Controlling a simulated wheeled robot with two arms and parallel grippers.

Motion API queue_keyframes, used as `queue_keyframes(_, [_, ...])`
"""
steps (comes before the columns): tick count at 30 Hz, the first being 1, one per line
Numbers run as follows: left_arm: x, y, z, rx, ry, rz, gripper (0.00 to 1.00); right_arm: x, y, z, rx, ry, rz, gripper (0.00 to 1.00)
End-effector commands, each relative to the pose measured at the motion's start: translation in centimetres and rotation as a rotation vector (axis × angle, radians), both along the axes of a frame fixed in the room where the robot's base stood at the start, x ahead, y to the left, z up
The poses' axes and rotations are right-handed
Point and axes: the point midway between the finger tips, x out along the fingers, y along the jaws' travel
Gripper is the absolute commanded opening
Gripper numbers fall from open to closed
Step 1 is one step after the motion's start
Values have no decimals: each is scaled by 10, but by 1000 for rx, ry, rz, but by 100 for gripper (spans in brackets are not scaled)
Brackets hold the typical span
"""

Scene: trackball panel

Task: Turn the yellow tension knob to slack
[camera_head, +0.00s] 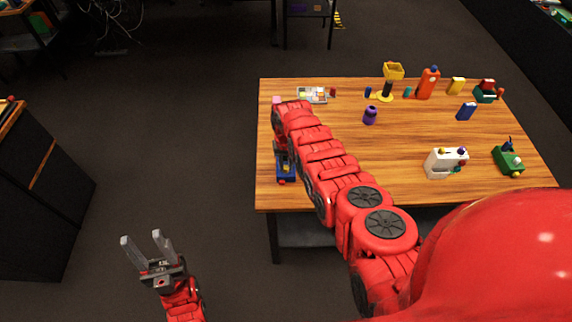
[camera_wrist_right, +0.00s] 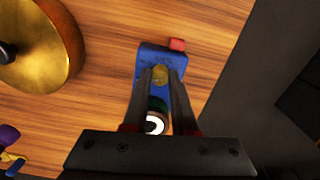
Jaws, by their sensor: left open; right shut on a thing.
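The blue trackball panel (camera_head: 288,172) lies at the left edge of the wooden table, partly hidden by my right arm. In the right wrist view the blue panel (camera_wrist_right: 146,62) shows a red block (camera_wrist_right: 177,44) at its far corner and a dark green and white round part (camera_wrist_right: 156,120) nearer my wrist. The yellow tension knob (camera_wrist_right: 160,76) sits between the fingertips of my right gripper (camera_wrist_right: 161,73), which is shut on it. The knob's marking cannot be read. My left gripper (camera_head: 145,248) is open and empty, off the table at the lower left.
A brass disc (camera_wrist_right: 40,50) lies left of the panel in the wrist view.

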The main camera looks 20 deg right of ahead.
Motion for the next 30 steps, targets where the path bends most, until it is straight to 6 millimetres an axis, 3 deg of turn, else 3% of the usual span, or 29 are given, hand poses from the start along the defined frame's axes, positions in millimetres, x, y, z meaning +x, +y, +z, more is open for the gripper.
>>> queue_keyframes(21, [0,0,-28,0,0,0,50,-1,1,-3,-1,2,-635,0])
queue_keyframes(30, [0,0,-27,0,0,0,50,-1,1,-1,1,3,-664,0])
